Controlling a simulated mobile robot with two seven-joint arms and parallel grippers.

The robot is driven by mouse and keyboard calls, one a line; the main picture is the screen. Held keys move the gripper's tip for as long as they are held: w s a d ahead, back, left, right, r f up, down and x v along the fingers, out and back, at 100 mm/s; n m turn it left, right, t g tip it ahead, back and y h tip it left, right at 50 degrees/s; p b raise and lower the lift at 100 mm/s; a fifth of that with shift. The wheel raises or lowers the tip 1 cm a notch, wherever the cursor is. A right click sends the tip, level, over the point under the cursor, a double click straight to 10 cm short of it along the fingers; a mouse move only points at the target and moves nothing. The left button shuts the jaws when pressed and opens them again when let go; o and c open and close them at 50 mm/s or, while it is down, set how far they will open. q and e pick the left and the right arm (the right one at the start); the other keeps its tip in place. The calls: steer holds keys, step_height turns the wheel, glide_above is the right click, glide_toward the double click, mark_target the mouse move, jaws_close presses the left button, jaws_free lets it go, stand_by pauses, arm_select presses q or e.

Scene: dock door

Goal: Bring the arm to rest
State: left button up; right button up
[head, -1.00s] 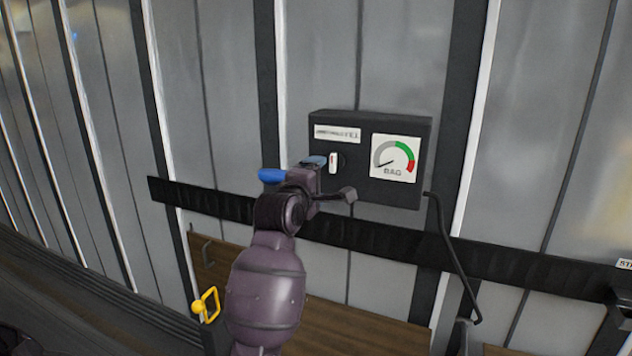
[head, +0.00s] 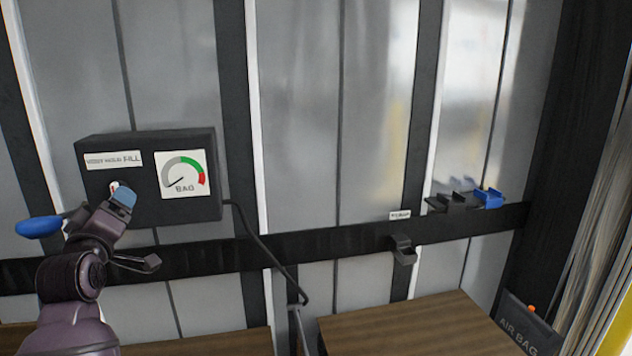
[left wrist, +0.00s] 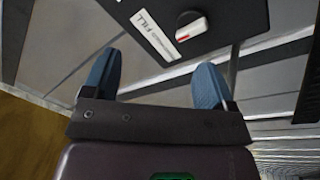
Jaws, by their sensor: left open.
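My left gripper (head: 81,211) is open and empty, in front of the lower left of a black control box (head: 145,215) in the head view. One blue finger overlaps the box's white knob (head: 114,186) and hides part of it; I see no grip on it. In the left wrist view, the two blue fingers (left wrist: 157,78) stand wide apart with nothing between them. The knob (left wrist: 191,26) with its red mark is beyond the fingertips, beside the FILL label (left wrist: 158,36). The BAG gauge (head: 184,174) needle points to the lower grey part. My right gripper is out of view.
A black rail (head: 340,252) runs along the grey panelled wall. A cable (head: 262,245) hangs from the box. A dark hook (head: 403,250) and a blue clip (head: 489,198) are at the rail. A wooden surface (head: 410,328) and an AIR BAG holder (head: 525,325) are lower right.

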arm_select(q)
steer(key=s+d+f+m+g+h, duration=0.1)
steer(key=s+d+f+m, duration=0.25)
steer(key=f, duration=0.45)
steer(key=s+d+f+m+g+h, duration=0.15)
steer(key=f+m, duration=0.25)
steer(key=f, duration=0.4)
steer(key=s+d+f+m+h, duration=0.1)
steer(key=s+d+f+m, duration=0.25)
steer(key=f, duration=0.45)
steer(key=s+d+f+g+b, duration=0.1)
steer(key=s+f+g, duration=0.4)
steer(key=s+f, duration=1.5)
steer(key=shift+s+d+f+m, duration=0.35)
steer(key=shift+s+d+m, duration=0.05)
steer(key=shift+s, duration=0.2)
steer(key=shift+g+h, duration=0.25)
